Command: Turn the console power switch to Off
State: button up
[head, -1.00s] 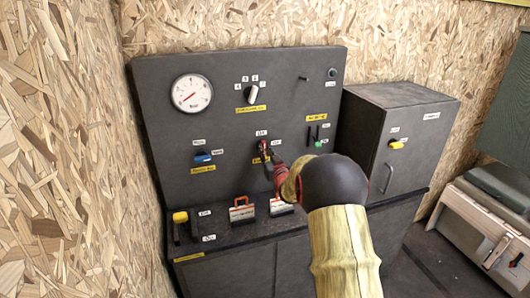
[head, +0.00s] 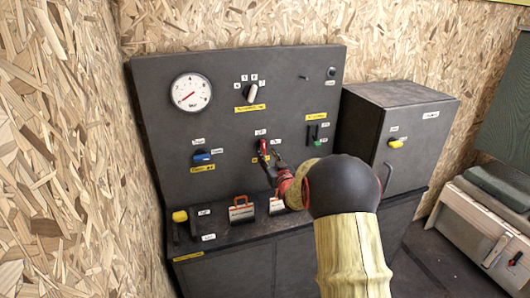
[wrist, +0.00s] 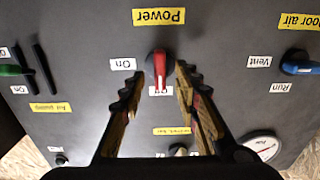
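The red power switch (head: 263,147) is on the dark upright console panel; it also shows in the wrist view (wrist: 160,64). In the wrist view its handle points straight down the picture, its white stripe at the partly covered label (wrist: 161,91) below it. My gripper (wrist: 159,72) is open, with one finger on each side of the switch and a visible gap on both sides. In the head view my gripper (head: 276,165) is just below and right of the switch.
Red-handled levers (head: 241,211) and a yellow lever (head: 180,216) stand on the ledge below. A dark cabinet (head: 418,125) stands at the right.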

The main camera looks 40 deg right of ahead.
jog(key=v, duration=0.8)
jog(key=shift+w, duration=0.1)
jog(key=s+d+f+m+g, duration=0.1)
jog(key=s+f+g, duration=0.5)
jog(key=f, duration=0.7)
jog(key=s+a+f+g, duration=0.1)
jog(key=s+a+g, duration=0.2)
jog(key=s, duration=0.3)
jog(key=s+a+r+g+y+p, duration=0.1)
jog(key=s+a+r+g, duration=0.1)
jog(key=s+a+r, duration=0.35)
jog(key=s+a+r+n+g+y+p, duration=0.1)
jog(key=s+a+r+y, duration=0.1)
jog(key=s+a, duration=0.55)
jog(key=s+a+r+g+y+p, duration=0.15)
jog(key=s+a+r, duration=0.3)
jog(key=a, duration=0.45)
jog(key=s+a+r+n+t+y+p, duration=0.1)
jog(key=s+a+r+n+t, duration=0.1)
jog(key=a+r, duration=0.7)
jog(key=shift+s+a+r+n+p, duration=0.3)
jog(key=shift+s+a+n, duration=0.4)
jog(key=shift+s, duration=0.4)
